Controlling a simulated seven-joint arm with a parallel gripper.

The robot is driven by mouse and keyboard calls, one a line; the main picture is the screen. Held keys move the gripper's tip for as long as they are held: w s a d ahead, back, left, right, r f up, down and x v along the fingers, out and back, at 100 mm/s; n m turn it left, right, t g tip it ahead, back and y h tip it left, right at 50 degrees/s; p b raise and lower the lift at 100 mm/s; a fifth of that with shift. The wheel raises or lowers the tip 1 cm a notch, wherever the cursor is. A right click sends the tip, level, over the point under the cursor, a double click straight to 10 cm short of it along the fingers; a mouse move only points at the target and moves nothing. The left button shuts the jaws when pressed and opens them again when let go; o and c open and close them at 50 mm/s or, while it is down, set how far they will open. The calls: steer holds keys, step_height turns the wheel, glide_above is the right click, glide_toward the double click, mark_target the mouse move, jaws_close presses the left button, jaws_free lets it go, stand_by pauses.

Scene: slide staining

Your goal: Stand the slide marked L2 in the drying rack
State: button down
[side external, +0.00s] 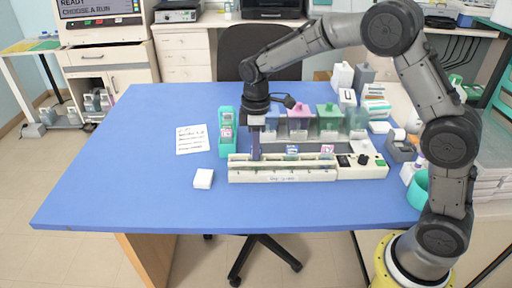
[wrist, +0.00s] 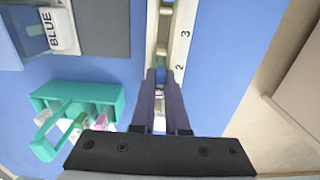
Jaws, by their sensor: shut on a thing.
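The drying rack (side external: 280,177) is a long cream rack near the middle of the blue table. Its numbered slot row shows in the wrist view (wrist: 184,50), with 2 and 3 readable. My gripper (side external: 256,155) points down over the rack's left part. In the wrist view my gripper (wrist: 164,76) has its purple fingers close together near number 2, shut on a slide seen almost edge-on. The slide's mark is hidden, so I cannot read L2. I cannot tell whether its lower edge is inside a slot.
A teal slide holder (side external: 227,147) stands left of my gripper, with labelled slides in it. Coloured staining jars (side external: 328,118) stand behind the rack. A control panel (side external: 362,160) is at right. The front table is clear.

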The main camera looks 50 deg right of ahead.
steer(key=c, duration=0.8)
jaws_free()
steer(key=shift+c, duration=0.2)
step_height(320, 180, up, 14)
